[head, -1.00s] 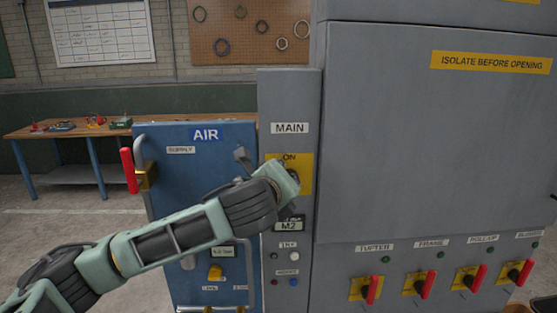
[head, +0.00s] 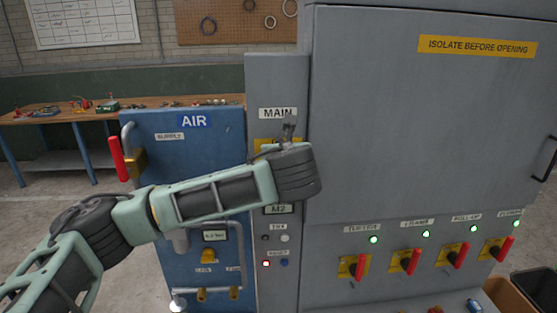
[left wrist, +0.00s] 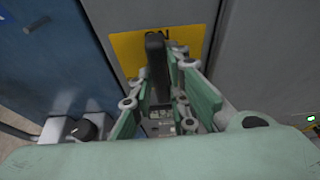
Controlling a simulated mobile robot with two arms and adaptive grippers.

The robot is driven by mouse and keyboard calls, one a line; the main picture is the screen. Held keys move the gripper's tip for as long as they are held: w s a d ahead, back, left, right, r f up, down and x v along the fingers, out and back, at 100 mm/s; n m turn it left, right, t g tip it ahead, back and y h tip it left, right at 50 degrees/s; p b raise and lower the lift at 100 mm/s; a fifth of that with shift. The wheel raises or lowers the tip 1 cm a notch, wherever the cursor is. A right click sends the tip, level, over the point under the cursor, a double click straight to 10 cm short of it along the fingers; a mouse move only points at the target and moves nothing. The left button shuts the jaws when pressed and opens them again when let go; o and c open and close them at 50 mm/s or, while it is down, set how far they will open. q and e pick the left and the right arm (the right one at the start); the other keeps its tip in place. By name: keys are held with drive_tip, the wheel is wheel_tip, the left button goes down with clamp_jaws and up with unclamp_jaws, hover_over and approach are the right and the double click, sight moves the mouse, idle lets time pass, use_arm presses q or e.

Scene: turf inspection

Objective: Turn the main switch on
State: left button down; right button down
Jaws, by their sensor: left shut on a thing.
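The main switch is a black handle (left wrist: 156,55) on a yellow plate (left wrist: 125,50) marked ON, seen in the left wrist view. The handle stands upright, pointing at the ON lettering. My left gripper (left wrist: 168,85) is shut on the handle, with its green fingers on either side of it. In the head view the yellow plate (head: 264,143) shows only in part below the MAIN label (head: 278,113). My left wrist covers the handle there. My right gripper is in neither view.
Below MAIN are the M2 label (head: 279,209) and small buttons. The blue AIR panel (head: 222,130) stands left, with a red-handled lever (head: 117,158). Right, the grey cabinet (head: 400,120) carries several red-handled switches (head: 407,262) under lit green lamps (head: 426,234).

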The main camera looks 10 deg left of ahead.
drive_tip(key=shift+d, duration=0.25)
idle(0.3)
use_arm(q)
drive_tip(key=c, duration=1.7)
unclamp_jaws()
drive_tip(key=v, duration=1.2)
drive_tip(key=shift+d+f, duration=0.15)
